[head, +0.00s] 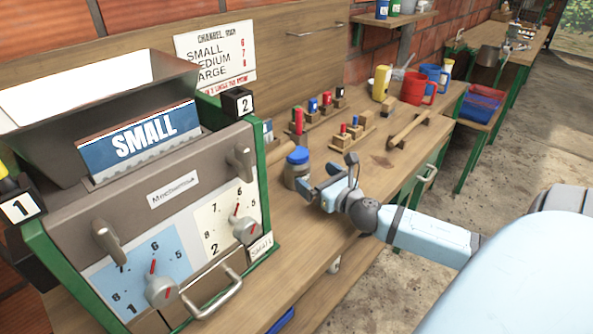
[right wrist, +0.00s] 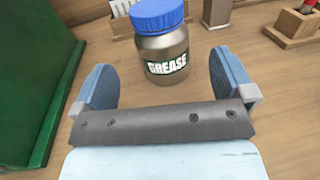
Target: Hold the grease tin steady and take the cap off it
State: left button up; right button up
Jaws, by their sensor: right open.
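The grease tin (head: 297,176) is a metal jar standing upright on the wooden bench beside the machine. Its blue cap (head: 298,155) is on top. In the wrist view the tin is just beyond the right gripper's fingertips (right wrist: 163,72), with no contact visible. My left gripper does not show.
Wooden peg blocks (head: 347,142) and a wooden tool on a rest (head: 408,127) lie behind. Red (head: 417,88) and blue mugs stand farther back. Bare bench lies in front of the tin.

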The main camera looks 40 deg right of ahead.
aim_at(304, 167)
jog(key=w, duration=0.2)
jog(key=shift+w+d, duration=0.1)
jog(key=shift+w, duration=0.25)
jog(key=shift+w+d+r, duration=0.15)
jog(key=shift+w, duration=2.55)
jog(key=c, duration=1.1)
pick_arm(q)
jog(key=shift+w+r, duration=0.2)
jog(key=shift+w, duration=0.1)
pick_arm(e)
jog(key=shift+r, duration=0.1)
pick_arm(q)
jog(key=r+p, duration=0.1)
jog(key=p, duration=0.1)
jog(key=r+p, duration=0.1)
jog(key=p, duration=0.1)
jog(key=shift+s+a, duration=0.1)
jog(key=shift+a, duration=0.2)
pick_arm(e)
notch_tip(304, 167, up, 20)
